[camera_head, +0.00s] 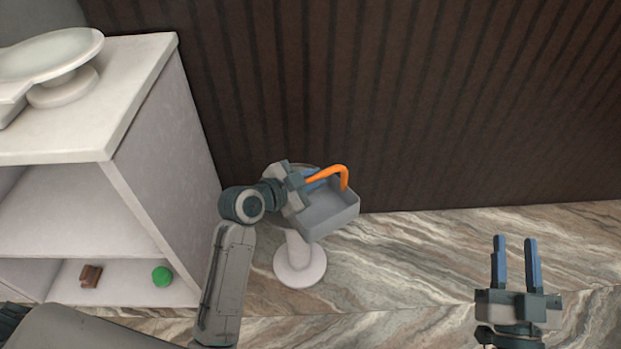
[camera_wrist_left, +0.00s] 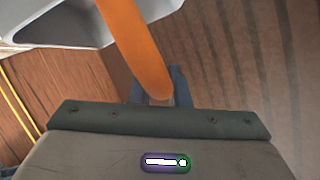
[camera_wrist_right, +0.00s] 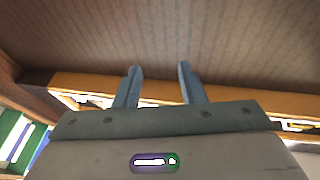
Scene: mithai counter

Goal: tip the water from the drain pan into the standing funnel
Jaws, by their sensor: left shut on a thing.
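The grey drain pan (camera_head: 328,213) has an orange handle (camera_head: 328,174) and hangs tilted over the standing funnel. My left gripper (camera_head: 312,181) is shut on that handle; the handle also shows in the left wrist view (camera_wrist_left: 132,45), with the pan's pale rim (camera_wrist_left: 75,38) at the top left. The white funnel (camera_head: 300,262) stands on the floor on a round base. Its top is mostly hidden behind the pan and my left gripper. I cannot make out water in the pan. My right gripper (camera_head: 515,262) is open and empty, far to the right of the funnel.
A white shelf counter (camera_head: 150,100) stands at the left, with a pale scale-like dish (camera_head: 50,52) on top. A brown block (camera_head: 91,276) and a green ball (camera_head: 162,276) lie on its bottom shelf. A dark ribbed wall (camera_head: 400,100) is behind. The marble floor (camera_head: 410,270) between the grippers is clear.

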